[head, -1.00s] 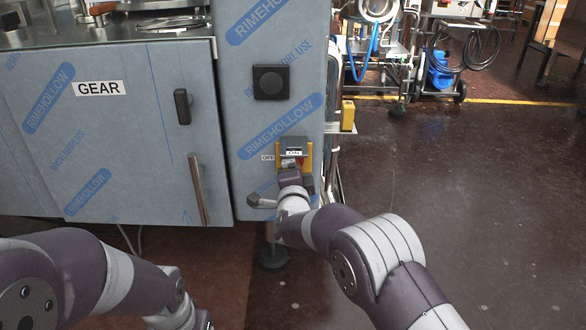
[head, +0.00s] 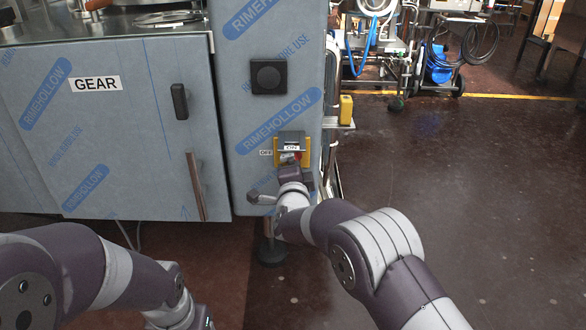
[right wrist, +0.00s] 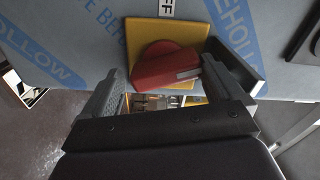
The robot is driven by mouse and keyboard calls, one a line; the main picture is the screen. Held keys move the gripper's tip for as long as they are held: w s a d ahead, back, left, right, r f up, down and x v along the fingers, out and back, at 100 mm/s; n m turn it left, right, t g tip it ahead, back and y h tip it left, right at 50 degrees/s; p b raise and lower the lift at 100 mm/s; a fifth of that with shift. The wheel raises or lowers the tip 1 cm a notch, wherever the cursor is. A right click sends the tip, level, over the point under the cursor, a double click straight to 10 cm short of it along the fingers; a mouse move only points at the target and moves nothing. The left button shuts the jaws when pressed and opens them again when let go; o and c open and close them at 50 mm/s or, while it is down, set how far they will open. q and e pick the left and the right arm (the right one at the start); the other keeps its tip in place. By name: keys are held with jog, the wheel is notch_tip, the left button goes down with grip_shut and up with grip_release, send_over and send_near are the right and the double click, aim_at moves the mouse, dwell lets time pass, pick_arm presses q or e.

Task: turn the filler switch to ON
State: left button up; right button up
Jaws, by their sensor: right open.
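The filler switch is a red rotary knob (right wrist: 165,66) on a yellow plate (right wrist: 150,32). In the head view the yellow plate (head: 306,150) sits low on the grey panel, with ON above and OFF to its left. My right gripper (head: 292,178) is just below and in front of the switch, partly hiding the knob. In the right wrist view its open fingers (right wrist: 165,88) lie on either side of the knob. The knob's white-marked end points right there, toward the right finger; contact cannot be told. My left arm shows at lower left, its gripper out of view.
A black square fitting (head: 268,77) is higher on the panel. The GEAR cabinet door (head: 110,130), with a black latch (head: 180,101) and a long handle (head: 196,186), is to the left. A small yellow box (head: 346,109) sits on the right side. Open floor lies right.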

pick_arm(q)
jog(key=shift+r+p, duration=0.5)
jog(key=shift+r, duration=0.1)
pick_arm(e)
jog(key=s, duration=1.4)
jog(key=shift+s, duration=0.35)
jog(key=shift+r, duration=0.1)
